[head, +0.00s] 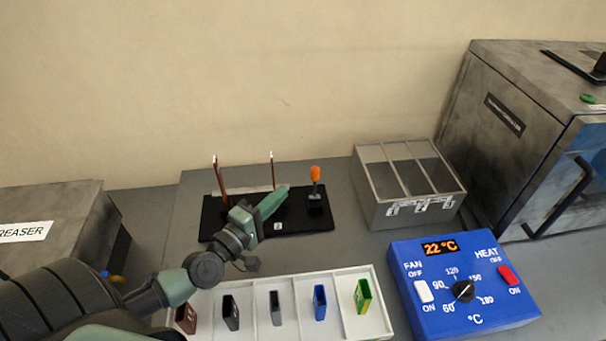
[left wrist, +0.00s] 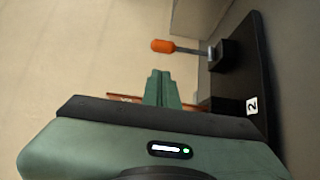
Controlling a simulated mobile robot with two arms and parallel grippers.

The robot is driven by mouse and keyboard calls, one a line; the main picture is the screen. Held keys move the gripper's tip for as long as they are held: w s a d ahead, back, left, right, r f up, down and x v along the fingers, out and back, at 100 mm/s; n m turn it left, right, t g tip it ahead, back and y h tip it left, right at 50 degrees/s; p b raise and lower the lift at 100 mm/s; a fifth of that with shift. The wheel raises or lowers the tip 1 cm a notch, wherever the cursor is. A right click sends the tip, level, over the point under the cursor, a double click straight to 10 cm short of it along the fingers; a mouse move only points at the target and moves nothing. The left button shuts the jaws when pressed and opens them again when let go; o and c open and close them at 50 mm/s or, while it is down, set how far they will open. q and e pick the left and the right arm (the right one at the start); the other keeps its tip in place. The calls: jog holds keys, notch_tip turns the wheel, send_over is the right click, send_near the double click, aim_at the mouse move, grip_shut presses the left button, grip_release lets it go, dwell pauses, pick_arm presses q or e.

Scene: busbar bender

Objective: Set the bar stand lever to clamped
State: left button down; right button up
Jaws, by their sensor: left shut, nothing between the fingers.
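The bar stand (head: 318,222) is a black base plate near the wall, with a label "2" on its front. Its lever has an orange knob (head: 315,173) and stands upright at the plate's right end. In the left wrist view the orange knob (left wrist: 163,46) is on a metal stem coming out of a black block. Copper bars (head: 221,178) rise at the stand's left and middle. My left gripper (head: 272,203) is over the stand, left of the lever and apart from it. Its fingers (left wrist: 160,88) are shut and empty. My right gripper is not in view.
A white tray (head: 381,318) with several coloured pieces lies in front of the stand. A blue control box (head: 465,310) reads 22 °C. A grey divided bin (head: 412,212) stands right of the lever. Large grey machines stand at both sides.

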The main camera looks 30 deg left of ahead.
aim_at(315, 183)
pick_arm(q)
jog(key=shift+w, duration=0.1)
